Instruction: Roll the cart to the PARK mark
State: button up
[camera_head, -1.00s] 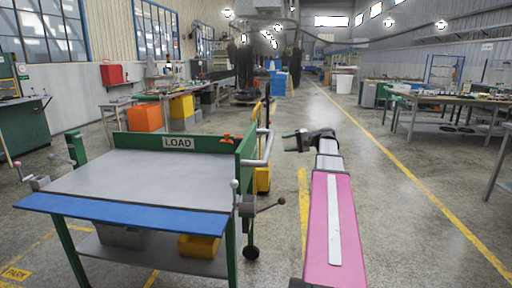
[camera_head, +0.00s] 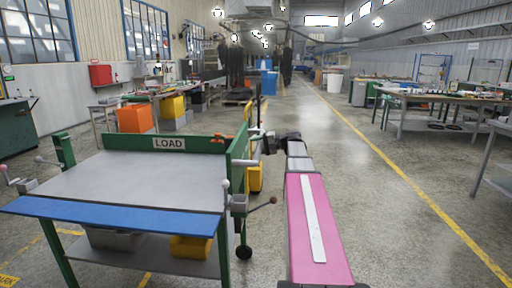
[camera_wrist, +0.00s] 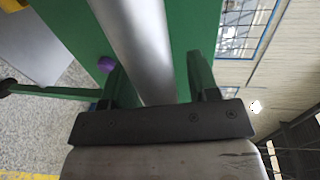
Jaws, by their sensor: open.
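The green cart (camera_head: 135,185) has a grey top, a blue front edge and a LOAD sign, and stands at the left in the head view. Its pale push handle (camera_head: 246,162) is on the cart's right side. My gripper (camera_head: 268,143) is at that handle, partly hidden by my arm. In the wrist view the handle bar (camera_wrist: 140,45) runs between the two green fingers of my gripper (camera_wrist: 160,84), which are open with gaps beside the bar. The yellow PARK mark (camera_head: 8,281) is on the floor at the lower left, cut by the picture edge.
A grey box (camera_head: 110,239) and a yellow box (camera_head: 190,247) sit on the cart's lower shelf. An orange bin (camera_head: 134,119) stands by the wall bench behind. A workbench (camera_head: 440,100) stands at the right. The aisle floor right of my arm is clear.

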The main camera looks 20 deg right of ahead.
grip_shut()
jog(key=r+x, duration=0.4)
jog(key=x, duration=1.9)
jog(key=a+r+x, duration=0.1)
jog(key=r+x, duration=0.3)
jog(key=x, duration=1.9)
jog(key=a+r+x, duration=0.1)
jog(key=r+x, duration=0.3)
jog(key=x, duration=1.8)
jog(key=shift+w+a+r, duration=0.35)
jog(key=shift+w+a, duration=0.1)
jog(key=shift+a, duration=0.1)
grip_release()
jog(key=shift+d, duration=0.1)
jog(key=v, duration=1)
jog(key=shift+d, duration=0.3)
